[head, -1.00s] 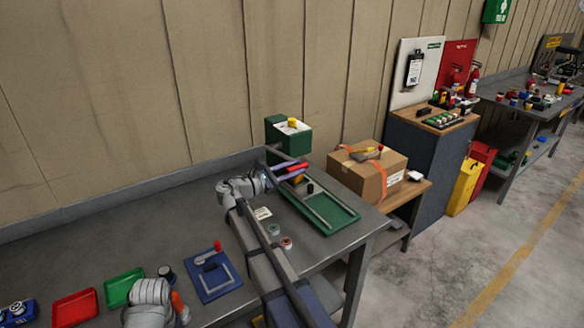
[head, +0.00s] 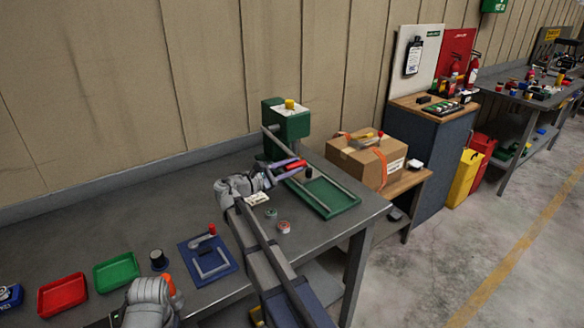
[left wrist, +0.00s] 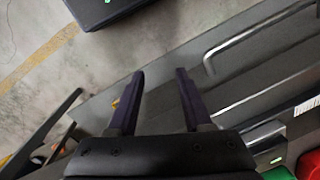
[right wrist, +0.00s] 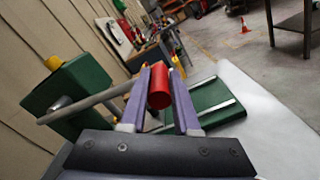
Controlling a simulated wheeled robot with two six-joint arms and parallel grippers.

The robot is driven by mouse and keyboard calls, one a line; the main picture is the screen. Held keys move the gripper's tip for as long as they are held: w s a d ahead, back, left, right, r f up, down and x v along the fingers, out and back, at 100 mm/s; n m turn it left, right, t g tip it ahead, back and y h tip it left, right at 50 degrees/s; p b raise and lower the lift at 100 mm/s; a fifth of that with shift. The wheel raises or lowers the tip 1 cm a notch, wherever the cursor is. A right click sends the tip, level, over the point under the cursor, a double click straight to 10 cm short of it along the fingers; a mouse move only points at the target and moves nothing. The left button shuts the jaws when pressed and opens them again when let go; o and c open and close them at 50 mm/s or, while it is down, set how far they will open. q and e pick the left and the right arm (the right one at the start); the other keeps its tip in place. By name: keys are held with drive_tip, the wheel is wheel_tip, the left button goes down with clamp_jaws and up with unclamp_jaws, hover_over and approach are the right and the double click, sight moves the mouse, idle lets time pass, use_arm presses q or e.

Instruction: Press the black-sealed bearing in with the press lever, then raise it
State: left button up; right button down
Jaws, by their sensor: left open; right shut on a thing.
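The green press (head: 288,125) with a white top and yellow cap stands at the bench's back right. It also shows in the right wrist view (right wrist: 72,92). Its grey lever (head: 281,144) slopes down to the right. My right gripper (head: 288,168) is shut on the lever's red grip (right wrist: 159,88), which sits between the purple fingers (right wrist: 158,75). The place under the press ram is hidden, and I cannot make out the black-sealed bearing. My left gripper (left wrist: 160,90) is open and empty over the bench's front side.
Two small round parts (head: 271,212) (head: 284,226) lie near my right arm. A blue fixture plate (head: 225,268), a green tray (head: 117,270) and a red tray (head: 62,295) are to the left.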

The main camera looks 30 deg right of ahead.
drive_tip(key=shift+d+f, duration=0.1)
drive_tip(key=shift+f, duration=0.05)
drive_tip(key=c, duration=0.7)
unclamp_jaws()
drive_tip(key=shift+w, duration=0.1)
drive_tip(key=shift+o, duration=0.2)
drive_tip(key=a, duration=0.8)
drive_tip(key=shift+s, duration=0.35)
drive_tip(key=shift+c, duration=0.2)
